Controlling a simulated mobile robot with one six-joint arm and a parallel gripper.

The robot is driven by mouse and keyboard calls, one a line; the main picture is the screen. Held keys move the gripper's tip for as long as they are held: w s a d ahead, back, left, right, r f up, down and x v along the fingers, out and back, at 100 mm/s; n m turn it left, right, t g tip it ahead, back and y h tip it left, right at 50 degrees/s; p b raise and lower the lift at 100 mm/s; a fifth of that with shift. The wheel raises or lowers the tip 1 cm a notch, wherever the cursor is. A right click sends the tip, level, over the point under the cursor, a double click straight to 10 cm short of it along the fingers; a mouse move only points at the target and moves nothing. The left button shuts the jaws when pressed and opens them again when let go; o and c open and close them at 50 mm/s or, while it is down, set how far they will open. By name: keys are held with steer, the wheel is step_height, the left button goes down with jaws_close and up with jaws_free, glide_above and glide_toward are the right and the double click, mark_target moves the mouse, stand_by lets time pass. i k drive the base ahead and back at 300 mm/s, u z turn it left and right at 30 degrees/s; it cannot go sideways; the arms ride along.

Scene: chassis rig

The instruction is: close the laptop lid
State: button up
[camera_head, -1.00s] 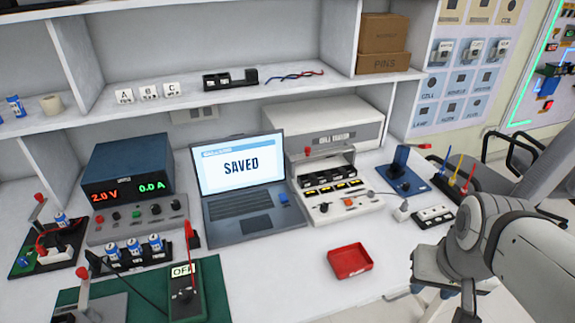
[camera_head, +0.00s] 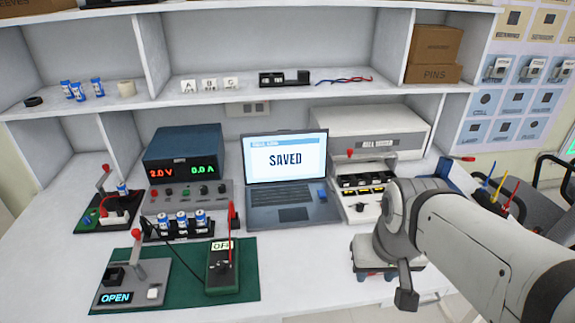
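The dark grey laptop (camera_head: 286,181) stands open on the white bench in the middle of the view. Its lid (camera_head: 286,158) is upright and the lit screen reads SAVED. A small blue object (camera_head: 322,193) sits at the right of its keyboard deck. My gripper (camera_head: 406,298) is at the lower right, in front of and to the right of the laptop, apart from it. The fingers are seen from a poor angle and I cannot tell whether they are open.
A power supply (camera_head: 183,160) stands left of the laptop and a white instrument (camera_head: 369,138) right of it. A green mat (camera_head: 247,270) with a meter and switch lies in front left. A shelf (camera_head: 215,92) overhangs behind. Bare bench (camera_head: 295,250) lies in front of the laptop.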

mark_target(279, 156)
steer(key=u, duration=0.1)
steer(key=k, duration=1.1)
steer(key=u, duration=0.2)
steer(key=i, duration=1.05)
steer(key=k, duration=1.3)
steer(key=u, duration=0.3)
steer(key=i, duration=1.8)
steer(key=z, duration=0.85)
